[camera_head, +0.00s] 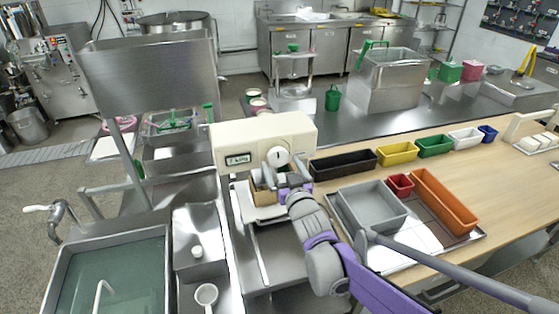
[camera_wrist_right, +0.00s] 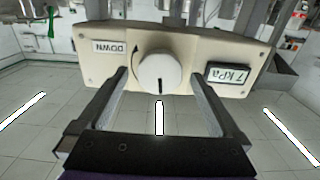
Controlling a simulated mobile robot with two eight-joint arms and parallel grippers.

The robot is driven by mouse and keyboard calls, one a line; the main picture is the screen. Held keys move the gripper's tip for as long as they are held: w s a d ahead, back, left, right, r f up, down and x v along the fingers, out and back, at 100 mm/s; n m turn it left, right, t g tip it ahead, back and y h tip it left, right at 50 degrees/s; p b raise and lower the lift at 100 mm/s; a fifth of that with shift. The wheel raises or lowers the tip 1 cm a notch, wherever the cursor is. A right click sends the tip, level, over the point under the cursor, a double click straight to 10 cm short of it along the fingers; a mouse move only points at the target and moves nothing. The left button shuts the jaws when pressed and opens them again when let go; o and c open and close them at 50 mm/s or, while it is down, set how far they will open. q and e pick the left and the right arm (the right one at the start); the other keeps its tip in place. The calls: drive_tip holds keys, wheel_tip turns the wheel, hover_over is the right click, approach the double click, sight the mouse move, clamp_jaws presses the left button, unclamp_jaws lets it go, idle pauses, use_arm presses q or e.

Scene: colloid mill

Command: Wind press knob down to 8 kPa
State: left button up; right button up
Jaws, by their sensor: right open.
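The cream press housing (camera_head: 235,142) stands at the middle of the head view. Its round white knob (camera_head: 278,157) is on the front face; in the right wrist view the knob (camera_wrist_right: 160,72) shows a dark pointer mark at its lower edge. The small display (camera_wrist_right: 228,75) appears to read 7 kPa. My right gripper (camera_head: 281,180) is open in front of the press. In the wrist view its two fingers (camera_wrist_right: 158,84) stand either side of the knob, with a gap on each side.
Below the press is a cardboard-coloured box (camera_head: 262,190), partly hidden by my right gripper. A grey bin (camera_head: 372,232), an orange tray (camera_head: 443,200) and several small coloured bins lie on the bench to the right. A water-filled sink (camera_head: 130,275) is at the lower left.

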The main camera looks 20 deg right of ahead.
drive_tip(key=shift+w, duration=1.1)
drive_tip(key=c, duration=1.3)
drive_tip(key=shift+o, duration=0.2)
drive_tip(key=shift+f+m+b, duration=0.1)
drive_tip(key=shift+m+b, duration=0.2)
drive_tip(key=shift+m, duration=0.3)
drive_tip(key=shift+a+m, duration=0.1)
drive_tip(key=shift+m, duration=0.4)
drive_tip(key=o, duration=1.3)
drive_tip(key=shift+c, duration=0.2)
